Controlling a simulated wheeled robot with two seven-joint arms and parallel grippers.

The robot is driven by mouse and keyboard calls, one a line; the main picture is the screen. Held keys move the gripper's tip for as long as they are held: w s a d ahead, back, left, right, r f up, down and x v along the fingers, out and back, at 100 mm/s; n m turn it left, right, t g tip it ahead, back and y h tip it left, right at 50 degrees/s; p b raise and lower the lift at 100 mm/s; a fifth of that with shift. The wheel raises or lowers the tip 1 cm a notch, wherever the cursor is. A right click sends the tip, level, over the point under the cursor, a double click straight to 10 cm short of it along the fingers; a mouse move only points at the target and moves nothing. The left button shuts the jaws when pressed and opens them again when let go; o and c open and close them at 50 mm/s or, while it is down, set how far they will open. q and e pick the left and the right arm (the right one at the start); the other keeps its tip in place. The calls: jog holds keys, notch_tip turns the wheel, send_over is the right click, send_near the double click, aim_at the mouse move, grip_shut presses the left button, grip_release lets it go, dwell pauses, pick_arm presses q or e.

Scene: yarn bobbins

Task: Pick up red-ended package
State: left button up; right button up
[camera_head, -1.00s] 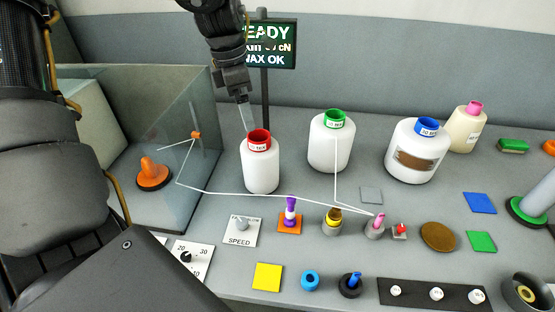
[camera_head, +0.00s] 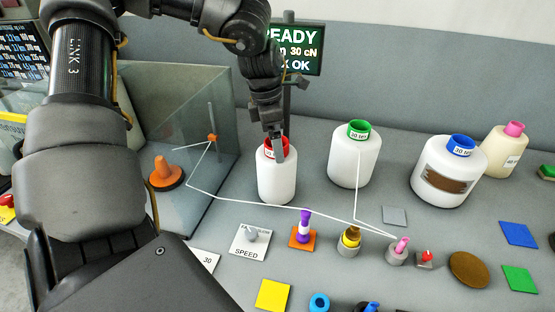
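The red-ended package (camera_head: 277,184) is a white bobbin with a red top and a small label, upright on the grey table left of the green-topped one. My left gripper (camera_head: 277,150) points down at its red end (camera_head: 265,150). A grey finger overlaps the front of the red rim. The other finger is hidden, so I cannot tell whether the fingers are closed on the rim. My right gripper is not in view.
A green-topped bobbin (camera_head: 354,160), a blue-topped bobbin (camera_head: 446,180) and a cream pink-topped one (camera_head: 503,150) stand to the right. A glass panel (camera_head: 218,130) stands left. White yarn crosses in front. The display (camera_head: 303,48) is behind my gripper.

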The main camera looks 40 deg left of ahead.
pick_arm(q)
jog(key=f, duration=0.2)
jog(key=f+p, duration=0.1)
jog(key=f, duration=0.1)
jog(key=shift+w+d+f, duration=0.15)
jog(key=shift+w+f, duration=0.05)
jog(key=shift+f, duration=0.4)
jog(key=shift+d, duration=0.1)
jog(key=shift+f, duration=0.1)
jog(key=c, duration=1.3)
notch_tip(320, 180, up, 10)
jog(key=shift+b, duration=0.35)
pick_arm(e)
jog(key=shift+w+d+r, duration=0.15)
